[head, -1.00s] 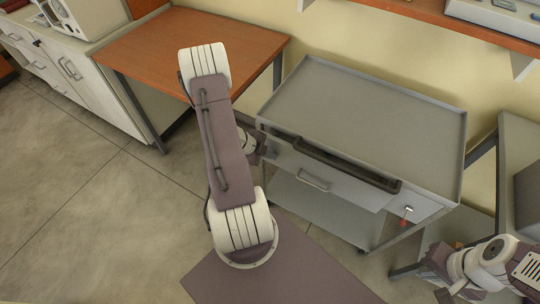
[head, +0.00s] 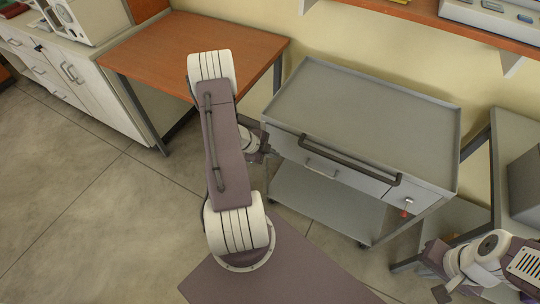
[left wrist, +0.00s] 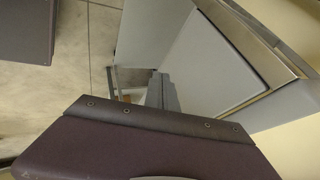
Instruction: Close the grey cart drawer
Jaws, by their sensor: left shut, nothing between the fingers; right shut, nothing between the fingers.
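The grey cart (head: 365,105) stands against the wall in the head view. Its drawer (head: 335,178) has a small pale handle and sits nearly flush under the top; I cannot tell whether a thin gap is left. A dark rail (head: 345,162) crosses in front of the drawer's upper edge. My left gripper (head: 268,151) is shut and empty at the drawer front's left end, partly hidden by my arm; contact is unclear. It also shows in the left wrist view (left wrist: 160,88), beside grey cart panels (left wrist: 215,65). My right gripper (head: 440,292) is shut and empty at lower right, away from the drawer.
A key with a red tag (head: 405,211) hangs at the cart's right front. A wooden-topped table (head: 200,45) stands left of the cart, a grey bench (head: 515,140) to its right. A shelf (head: 440,15) is above. Floor (head: 90,200) at left is clear.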

